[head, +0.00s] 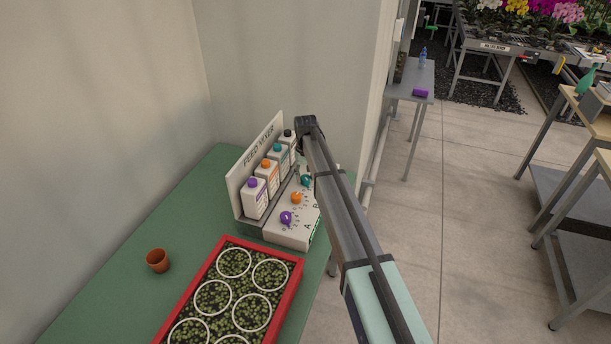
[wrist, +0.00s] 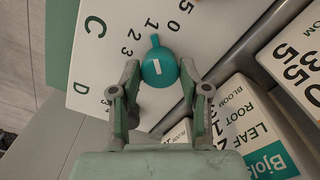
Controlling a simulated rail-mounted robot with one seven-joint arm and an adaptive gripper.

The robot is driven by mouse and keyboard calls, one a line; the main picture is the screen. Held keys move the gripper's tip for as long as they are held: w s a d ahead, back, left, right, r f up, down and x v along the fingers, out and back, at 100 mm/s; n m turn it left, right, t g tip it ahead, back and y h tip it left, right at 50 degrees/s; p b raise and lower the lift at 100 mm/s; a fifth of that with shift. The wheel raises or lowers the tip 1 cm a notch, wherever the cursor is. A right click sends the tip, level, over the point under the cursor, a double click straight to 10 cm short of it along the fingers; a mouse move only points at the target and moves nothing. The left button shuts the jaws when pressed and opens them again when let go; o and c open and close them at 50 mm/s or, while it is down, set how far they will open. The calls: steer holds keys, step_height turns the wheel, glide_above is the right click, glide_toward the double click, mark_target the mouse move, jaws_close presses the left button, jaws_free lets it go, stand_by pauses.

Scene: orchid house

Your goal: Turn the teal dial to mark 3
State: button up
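The teal dial (wrist: 158,70) is a round knob with a white bar on its top and a small pointer nub. In the wrist view the nub points up the picture, toward a numeral that looks like 1; the 3 stands further left along the arc. My gripper (wrist: 158,84) has its two fingertips spread on either side of the dial, with narrow gaps that look open. In the head view my gripper (head: 306,150) is over the far end of the white feed mixer panel (head: 290,236), partly hiding the teal dial (head: 305,181).
Purple (head: 286,218) and orange (head: 296,198) dials stand nearer on the panel. A row of bottles (head: 254,199) with coloured caps stands beside them. A red tray of seedlings (head: 299,268) and a small clay pot (head: 157,261) are on the green bench (head: 110,300).

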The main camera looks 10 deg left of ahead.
steer(key=c, duration=0.4)
steer(key=shift+n, duration=0.3)
steer(key=shift+f+n+b, duration=0.15)
steer(key=shift+n+b, duration=0.65)
steer(key=shift+n, duration=0.1)
steer(key=n+b, duration=0.2)
steer(key=n, duration=0.2)
steer(key=n+b, duration=0.2)
steer(key=n, duration=0.4)
